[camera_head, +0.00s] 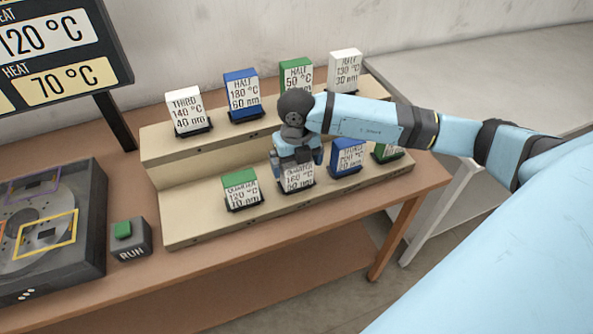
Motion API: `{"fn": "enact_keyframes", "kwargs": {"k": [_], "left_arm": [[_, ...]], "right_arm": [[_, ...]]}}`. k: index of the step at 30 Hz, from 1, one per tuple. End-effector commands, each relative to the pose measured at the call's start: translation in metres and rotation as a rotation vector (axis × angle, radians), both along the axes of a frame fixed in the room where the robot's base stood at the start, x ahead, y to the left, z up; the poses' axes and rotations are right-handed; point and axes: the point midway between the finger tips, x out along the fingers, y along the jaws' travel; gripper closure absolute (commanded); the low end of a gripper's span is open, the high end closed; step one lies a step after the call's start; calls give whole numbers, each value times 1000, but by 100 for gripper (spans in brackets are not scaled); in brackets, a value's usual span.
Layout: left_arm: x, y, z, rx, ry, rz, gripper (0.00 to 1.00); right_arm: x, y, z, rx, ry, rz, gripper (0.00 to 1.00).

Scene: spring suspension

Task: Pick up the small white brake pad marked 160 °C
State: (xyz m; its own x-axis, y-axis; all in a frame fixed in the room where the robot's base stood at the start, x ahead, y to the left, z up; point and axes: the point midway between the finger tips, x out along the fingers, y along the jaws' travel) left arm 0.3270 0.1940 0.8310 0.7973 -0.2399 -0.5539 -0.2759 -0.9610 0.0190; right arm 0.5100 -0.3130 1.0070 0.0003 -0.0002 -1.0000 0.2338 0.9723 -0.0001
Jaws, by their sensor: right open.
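The small white brake pad marked 160 °C (297,178) stands on the lower step of the wooden stand, second from the left. Its top is hidden behind my right gripper (299,159). My right gripper points down directly over this pad, with its fingers at or just above the pad's upper part. It is open; I cannot tell whether the fingers touch the pad. My left gripper is not in view.
A green-topped pad (240,189) and a blue pad (347,157) stand close on either side. Several pads stand on the upper step (160,148) behind. A RUN button box (131,243) and a disc machine (62,270) are at the left.

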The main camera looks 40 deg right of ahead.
Motion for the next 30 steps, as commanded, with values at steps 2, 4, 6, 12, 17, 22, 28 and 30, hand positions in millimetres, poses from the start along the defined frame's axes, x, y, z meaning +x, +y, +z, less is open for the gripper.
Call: {"fn": "enact_keyframes", "kwargs": {"k": [2, 4, 6, 12, 17, 22, 28, 30], "left_arm": [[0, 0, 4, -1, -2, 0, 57], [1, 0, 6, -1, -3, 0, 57], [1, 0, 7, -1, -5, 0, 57], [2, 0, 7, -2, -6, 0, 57], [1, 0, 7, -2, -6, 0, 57], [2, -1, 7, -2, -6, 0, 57], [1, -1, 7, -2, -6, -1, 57], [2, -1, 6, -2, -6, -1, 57]], "right_arm": [[-1, 0, -11, -1, 3, -1, 0], [-1, 0, -17, -1, 2, -1, 0], [-1, 0, -21, -1, 1, 0, 0], [0, 0, -22, 0, 0, 0, 0], [0, 0, -22, 0, 0, 0, 32], [0, 0, -21, 0, -1, 0, 50], [0, 0, -19, 1, -2, 0, 50], [0, 0, -16, 1, -2, 0, 50]]}}
